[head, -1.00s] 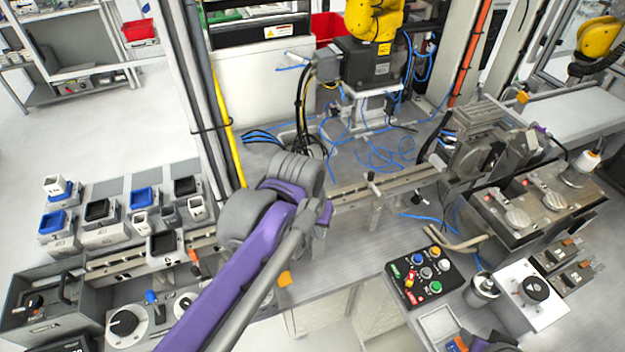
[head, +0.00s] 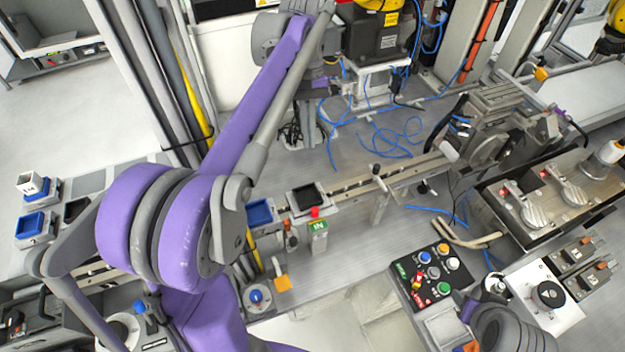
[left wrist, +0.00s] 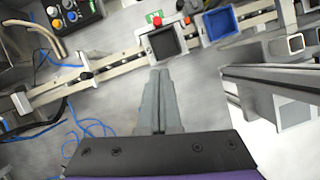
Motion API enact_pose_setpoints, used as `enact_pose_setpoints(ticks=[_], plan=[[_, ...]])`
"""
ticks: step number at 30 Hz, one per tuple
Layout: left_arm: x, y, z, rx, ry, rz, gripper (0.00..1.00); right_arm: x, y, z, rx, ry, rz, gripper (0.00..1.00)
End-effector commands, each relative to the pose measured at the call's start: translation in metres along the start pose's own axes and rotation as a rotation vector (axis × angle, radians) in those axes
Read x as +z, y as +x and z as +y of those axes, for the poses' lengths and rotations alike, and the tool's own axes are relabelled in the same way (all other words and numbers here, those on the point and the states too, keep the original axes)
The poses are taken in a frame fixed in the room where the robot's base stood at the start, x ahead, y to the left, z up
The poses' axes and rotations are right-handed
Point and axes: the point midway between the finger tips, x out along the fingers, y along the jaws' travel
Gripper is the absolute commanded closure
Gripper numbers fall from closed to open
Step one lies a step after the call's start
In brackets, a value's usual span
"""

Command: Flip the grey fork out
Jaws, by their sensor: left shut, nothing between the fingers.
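I cannot single out the grey fork with certainty. A small grey upright part (left wrist: 184,12) shows at the top of the left wrist view, between a black tray (left wrist: 165,43) and a blue tray (left wrist: 219,22) on the conveyor rail. In the head view the black tray (head: 308,197) and blue tray (head: 260,212) sit side by side. My left gripper (head: 310,143) points down behind the rail. In the left wrist view its fingers (left wrist: 160,72) are together and empty, apart from the trays. My right gripper is not in view; part of my right arm shows at the lower right.
A button panel (head: 432,273) stands right of the trays. A red button (head: 315,212) and a green sign (head: 319,226) stand at the rail's front edge. Loose blue cables (head: 385,150) lie behind the rail. My left arm hides much of the left workbench.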

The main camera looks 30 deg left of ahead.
Motion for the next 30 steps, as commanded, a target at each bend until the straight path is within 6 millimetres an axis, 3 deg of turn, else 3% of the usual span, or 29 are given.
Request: enact_pose_setpoints(ticks=[5,17,24,30], plan=[[0.000,0.021,-0.001,-0.003,0.000,-0.004,1.00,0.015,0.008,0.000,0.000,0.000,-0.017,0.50],[-0.001,0.107,-0.001,-0.002,0.001,-0.003,1.00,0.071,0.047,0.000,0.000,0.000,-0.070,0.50],[0.030,0.113,0.000,-0.001,0.003,0.000,1.00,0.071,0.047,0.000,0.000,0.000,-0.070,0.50],[0.037,0.115,0.000,0.000,0.001,0.000,1.00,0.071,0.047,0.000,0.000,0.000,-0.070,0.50]])
